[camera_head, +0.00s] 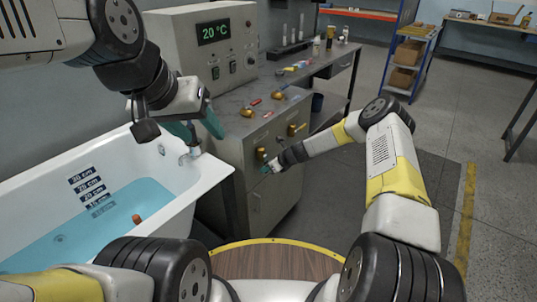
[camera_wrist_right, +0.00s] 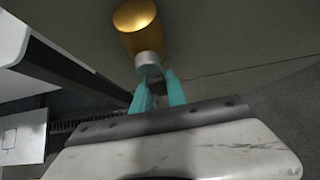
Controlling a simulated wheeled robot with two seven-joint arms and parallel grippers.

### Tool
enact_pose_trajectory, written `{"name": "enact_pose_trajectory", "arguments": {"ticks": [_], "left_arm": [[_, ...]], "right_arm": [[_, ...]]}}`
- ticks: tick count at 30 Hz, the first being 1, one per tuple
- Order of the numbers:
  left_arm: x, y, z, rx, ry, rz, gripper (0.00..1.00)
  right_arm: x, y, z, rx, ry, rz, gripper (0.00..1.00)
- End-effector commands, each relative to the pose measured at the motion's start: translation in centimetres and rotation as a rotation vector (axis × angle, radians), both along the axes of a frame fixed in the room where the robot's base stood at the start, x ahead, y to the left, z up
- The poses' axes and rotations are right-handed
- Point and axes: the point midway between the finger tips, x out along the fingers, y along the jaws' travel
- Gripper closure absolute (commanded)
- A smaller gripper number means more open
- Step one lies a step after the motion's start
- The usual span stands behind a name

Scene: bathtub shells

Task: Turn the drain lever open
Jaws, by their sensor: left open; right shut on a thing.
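The bathtub (camera_head: 215,170) is white and holds blue water. On the front of the grey cabinet sits a brass lever (camera_head: 261,153) with a rounded end; it shows large in the right wrist view (camera_wrist_right: 137,28), with a silver tip. My right gripper (camera_head: 267,169) is at the cabinet front just below the brass end. Its teal fingers (camera_wrist_right: 157,82) are shut on the silver tip. The fingers hide part of that tip. I see no label naming it the drain lever. My left gripper (camera_head: 198,125) is open and empty above the tub's right rim.
Another brass fitting (camera_head: 296,129) is on the cabinet front to the right. Brass pieces and small coloured items lie on the cabinet top (camera_head: 232,118). A control box (camera_head: 212,38) reads 20 °C. A small orange object (camera_head: 136,218) is in the water. Open floor lies right.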

Motion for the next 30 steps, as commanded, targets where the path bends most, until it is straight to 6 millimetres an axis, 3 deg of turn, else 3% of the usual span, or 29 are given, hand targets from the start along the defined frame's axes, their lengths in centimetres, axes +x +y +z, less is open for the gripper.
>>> {"name": "enact_pose_trajectory", "arguments": {"ticks": [17,18,21,30], "left_arm": [[0.00,0.00,0.00,0.000,0.000,0.000,0.47],[0.00,0.00,0.00,0.000,0.000,0.000,0.47],[0.00,0.00,0.00,0.000,0.000,0.000,0.47],[0.00,0.00,0.00,0.000,0.000,0.000,0.47]], "right_arm": [[-0.28,0.04,-0.15,0.021,0.032,-0.001,1.00],[-0.29,0.04,-0.15,0.020,0.033,-0.001,0.80],[-0.28,0.05,-0.15,0.021,0.032,-0.001,0.60],[-0.23,0.04,-0.05,0.020,0.029,0.000,0.60]]}}
